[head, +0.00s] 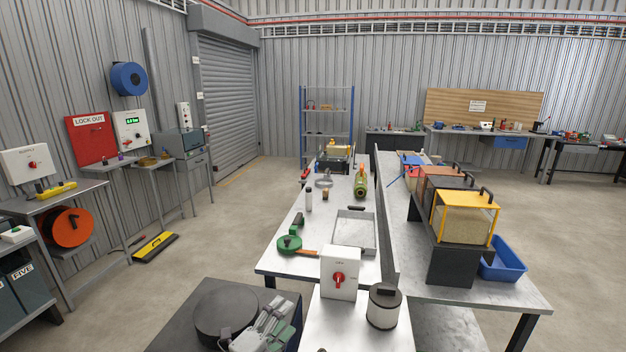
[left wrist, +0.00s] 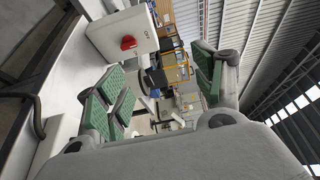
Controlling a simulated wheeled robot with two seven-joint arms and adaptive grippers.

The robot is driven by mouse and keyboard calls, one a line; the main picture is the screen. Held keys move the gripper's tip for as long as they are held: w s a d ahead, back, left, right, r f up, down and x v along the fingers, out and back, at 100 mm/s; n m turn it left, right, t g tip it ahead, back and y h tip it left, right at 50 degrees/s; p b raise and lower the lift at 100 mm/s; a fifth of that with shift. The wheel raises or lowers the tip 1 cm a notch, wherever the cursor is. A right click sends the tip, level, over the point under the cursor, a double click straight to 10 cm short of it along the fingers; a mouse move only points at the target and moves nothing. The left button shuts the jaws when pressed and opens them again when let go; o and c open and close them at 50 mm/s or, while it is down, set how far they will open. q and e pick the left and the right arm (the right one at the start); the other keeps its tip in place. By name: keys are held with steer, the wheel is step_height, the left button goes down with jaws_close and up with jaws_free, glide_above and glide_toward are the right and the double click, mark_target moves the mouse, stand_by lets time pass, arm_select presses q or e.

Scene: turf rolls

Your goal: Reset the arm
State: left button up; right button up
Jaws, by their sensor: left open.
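My left gripper (head: 268,322) is low in the head view, in front of the near end of the workbench, left of the white switch box. In the left wrist view my left gripper (left wrist: 163,88) shows its green-padded fingers spread wide, with nothing between them. The white switch box (head: 339,281) with a red knob stands on the near table. It also shows in the left wrist view (left wrist: 124,32), beyond the fingers and apart from them. My right gripper is in neither view.
A dark-topped canister (head: 384,306) stands right of the switch box. The workbench (head: 284,263) behind holds a green tape tool (head: 289,244) and a grey tray (head: 355,232). Yellow-framed turf case (head: 464,217) and blue bin (head: 503,261) are at right.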

arm_select(q)
steer(key=s+a+f+n+g+y, duration=0.4)
steer(key=s+a+f+n+y, duration=0.45)
steer(key=n, duration=0.65)
steer(key=s+a+f+n+g+y, duration=0.1)
steer(key=s+a+f+n+g, duration=0.25)
steer(key=s, duration=0.35)
steer(key=s+a+f+n+g, duration=0.2)
steer(key=s+a+n+g, duration=0.15)
steer(key=s, duration=0.35)
step_height(320, 180, down, 39)
steer(key=s+g+b, duration=0.2)
steer(key=s+b, duration=0.1)
steer(key=b, duration=0.2)
steer(key=s+a+f+b, duration=0.2)
steer(key=s+a+f, duration=0.1)
steer(key=s+f, duration=0.7)
steer(key=s+a+f+b, duration=0.3)
steer(key=s+f, duration=0.7)
steer(key=f, duration=0.4)
steer(key=shift+s+a+g+y, duration=0.3)
steer(key=shift+s+a+y, duration=0.1)
steer(key=shift+a+y, duration=0.1)
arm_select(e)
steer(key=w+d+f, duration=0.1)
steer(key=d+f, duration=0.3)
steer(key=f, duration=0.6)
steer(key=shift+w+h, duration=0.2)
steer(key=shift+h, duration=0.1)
